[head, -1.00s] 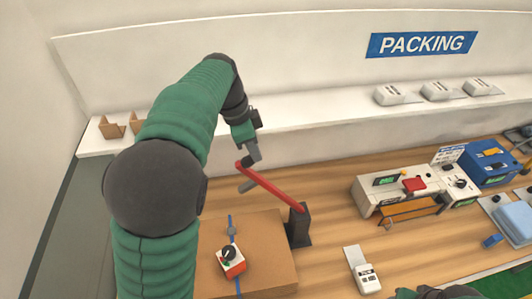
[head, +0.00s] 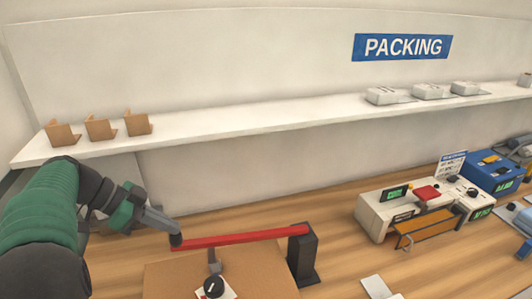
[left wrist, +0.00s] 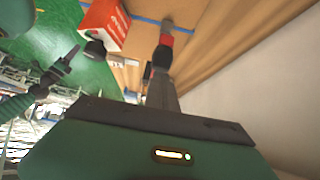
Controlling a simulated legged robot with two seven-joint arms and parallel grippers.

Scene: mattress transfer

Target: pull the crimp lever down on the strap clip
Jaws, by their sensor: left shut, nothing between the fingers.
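The red crimp lever (head: 230,239) reaches left from a black post (head: 303,257) beside a brown carton (head: 170,278). It lies nearly level, with a dark knob at its free end. My left gripper (head: 168,226) is shut and empty, its fingertips at that end, seemingly touching it. The left wrist view shows the fingers (left wrist: 163,85) against the lever's dark end.
A white shelf (head: 250,118) runs along the back wall, with brown card pieces (head: 100,129) at left and white devices (head: 432,91) at right. A white machine (head: 385,213) and blue machine (head: 490,172) stand at right. Bare wooden table lies between post and machines.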

